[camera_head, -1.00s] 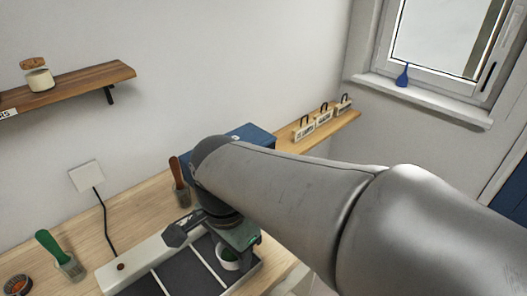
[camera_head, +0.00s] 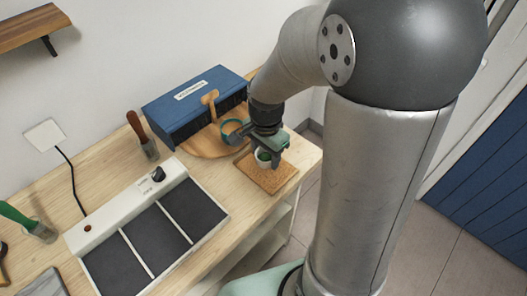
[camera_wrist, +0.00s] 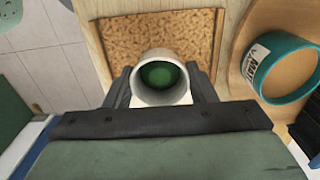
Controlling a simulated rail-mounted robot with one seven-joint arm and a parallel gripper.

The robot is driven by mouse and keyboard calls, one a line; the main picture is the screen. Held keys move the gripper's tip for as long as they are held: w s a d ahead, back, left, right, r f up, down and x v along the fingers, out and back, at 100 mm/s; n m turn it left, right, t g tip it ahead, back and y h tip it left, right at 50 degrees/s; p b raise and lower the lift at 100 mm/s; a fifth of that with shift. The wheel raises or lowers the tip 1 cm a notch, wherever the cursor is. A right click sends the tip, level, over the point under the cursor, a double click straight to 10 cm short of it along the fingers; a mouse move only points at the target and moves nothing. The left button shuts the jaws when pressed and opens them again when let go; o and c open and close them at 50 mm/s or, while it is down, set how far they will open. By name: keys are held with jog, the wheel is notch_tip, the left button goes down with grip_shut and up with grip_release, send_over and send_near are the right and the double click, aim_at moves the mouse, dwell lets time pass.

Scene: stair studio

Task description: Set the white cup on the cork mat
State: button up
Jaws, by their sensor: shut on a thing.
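The white cup (camera_wrist: 158,98) with green inside is between the fingers of my gripper (camera_wrist: 160,92), which is shut on it. In the head view the cup (camera_head: 263,156) shows below my gripper (camera_head: 268,152), at the cork mat's back left part. The cork mat (camera_head: 268,179) lies on the wooden worktop near its right end. In the wrist view the mat (camera_wrist: 150,38) is below and beyond the cup. I cannot tell whether the cup's base touches the mat.
A teal-rimmed ring-shaped container (camera_wrist: 283,68) stands on a round wooden board (camera_head: 204,144) close beside the mat. A blue box (camera_head: 195,105) is behind it. A white unit with dark panels (camera_head: 155,240) fills the worktop to the left. The worktop's front edge is near the mat.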

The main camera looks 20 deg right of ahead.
jog(key=shift+f, duration=1)
jog(key=shift+f, duration=0.2)
jog(key=o, duration=1)
jog(key=shift+c, duration=0.2)
notch_tip(320, 180, up, 12)
jog(key=s+f+n, duration=0.2)
jog(key=s+n, duration=1)
jog(key=s, duration=0.1)
jog(key=shift+a+f+n+t, duration=0.15)
jog(key=shift+f+n+t, duration=0.15)
jog(key=shift+f, duration=0.1)
